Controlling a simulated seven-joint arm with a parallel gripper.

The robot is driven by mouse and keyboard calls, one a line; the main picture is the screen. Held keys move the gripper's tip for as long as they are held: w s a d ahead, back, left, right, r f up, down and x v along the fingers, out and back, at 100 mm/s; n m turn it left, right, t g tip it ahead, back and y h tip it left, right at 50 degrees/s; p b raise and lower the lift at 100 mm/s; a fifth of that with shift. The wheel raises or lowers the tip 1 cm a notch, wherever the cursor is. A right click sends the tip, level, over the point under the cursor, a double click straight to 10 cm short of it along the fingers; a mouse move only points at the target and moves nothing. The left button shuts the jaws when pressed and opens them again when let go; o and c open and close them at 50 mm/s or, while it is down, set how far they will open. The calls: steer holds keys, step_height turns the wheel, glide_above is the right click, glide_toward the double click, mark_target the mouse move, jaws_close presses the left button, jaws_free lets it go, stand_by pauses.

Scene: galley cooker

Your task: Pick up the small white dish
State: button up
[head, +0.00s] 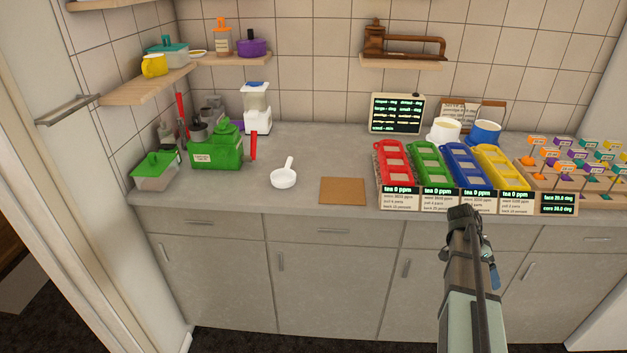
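A small white dish (283,180) with a short handle pointing up and to the right sits on the grey counter, left of a brown square mat. Its bowl is near the counter's front edge, and nothing covers it. A small pale saucer-like dish (198,54) also shows on the left wall shelf. My gripper (463,213) is at the far end of my arm at the lower right, in front of the counter and well to the right of the handled dish. It looks dark and is seen from behind, so its fingers cannot be made out.
The brown mat (343,191) lies flat on the counter (318,150). Red, green, blue and yellow racks (429,163) with display labels stand behind my gripper. A green box (215,152) and a white blender (256,108) stand at the left. Counter around the handled dish is clear.

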steer(key=w+d+r+m+t+h, duration=0.1)
steer(key=w+d+r+m, duration=0.2)
steer(key=r, duration=0.7)
steer(key=w+d+r+m+h, duration=0.1)
steer(key=w+d+r, duration=0.3)
steer(key=r, duration=0.6)
steer(key=w+a+r+m+t+h, duration=0.1)
steer(key=w+a+r+t, duration=0.15)
steer(key=w+r, duration=0.55)
steer(key=w+a+r+t+y, duration=0.2)
steer(key=w+a, duration=0.6)
steer(key=a, duration=0.4)
steer(key=y, duration=0.8)
glide_toward(288, 163)
steer(key=x, duration=0.9)
steer(key=shift+w, duration=0.15)
